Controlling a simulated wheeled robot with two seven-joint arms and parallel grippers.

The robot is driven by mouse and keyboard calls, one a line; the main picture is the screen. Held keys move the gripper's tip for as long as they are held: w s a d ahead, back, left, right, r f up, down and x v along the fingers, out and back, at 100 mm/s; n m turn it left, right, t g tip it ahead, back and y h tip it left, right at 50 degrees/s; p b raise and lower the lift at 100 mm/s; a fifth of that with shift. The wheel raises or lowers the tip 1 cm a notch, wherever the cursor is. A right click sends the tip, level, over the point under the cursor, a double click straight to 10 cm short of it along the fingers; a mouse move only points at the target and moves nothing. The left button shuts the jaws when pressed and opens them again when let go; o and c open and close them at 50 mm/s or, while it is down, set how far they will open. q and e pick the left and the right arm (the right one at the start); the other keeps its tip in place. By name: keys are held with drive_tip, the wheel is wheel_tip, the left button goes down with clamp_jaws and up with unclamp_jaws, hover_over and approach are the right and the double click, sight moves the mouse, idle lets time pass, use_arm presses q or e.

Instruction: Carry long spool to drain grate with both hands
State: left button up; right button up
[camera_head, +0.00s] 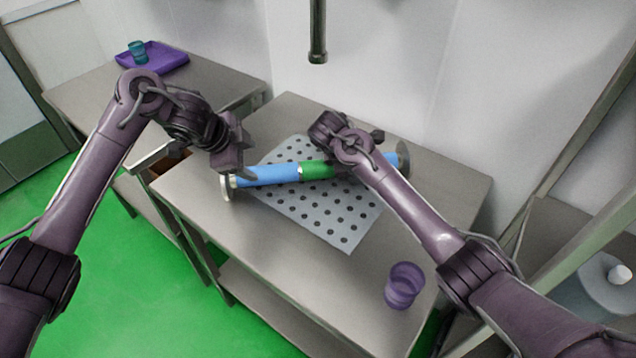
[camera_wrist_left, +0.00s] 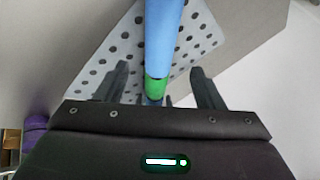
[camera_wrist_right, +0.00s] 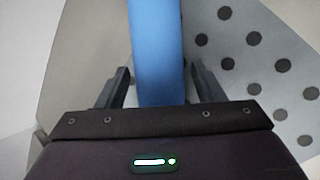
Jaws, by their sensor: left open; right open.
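The long spool (camera_head: 268,175) is a blue tube with a green middle band and metal end flanges. It lies across the perforated drain grate (camera_head: 350,238) on the metal table, its ends reaching past the grate's sides. My left gripper (camera_head: 236,170) is open at the spool's left part; in the left wrist view the blue tube (camera_wrist_left: 163,40) runs between its open fingers (camera_wrist_left: 160,85). My right gripper is near the right part, mostly hidden by its own arm in the head view. In the right wrist view its open fingers (camera_wrist_right: 158,88) stand either side of the blue tube (camera_wrist_right: 156,45).
A purple cup (camera_head: 404,286) stands at the table's front right. A side table at the back left holds a purple tray (camera_head: 168,62) with a teal cup (camera_head: 138,52). A dark pipe (camera_head: 317,35) hangs above the table's back. The table's front left is clear.

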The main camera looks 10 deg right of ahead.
drive_tip(key=v, duration=1.1)
drive_tip(key=shift+a+r, duration=0.2)
drive_tip(key=shift+r, duration=0.05)
drive_tip(key=shift+s, duration=0.1)
drive_tip(key=shift+f, duration=0.1)
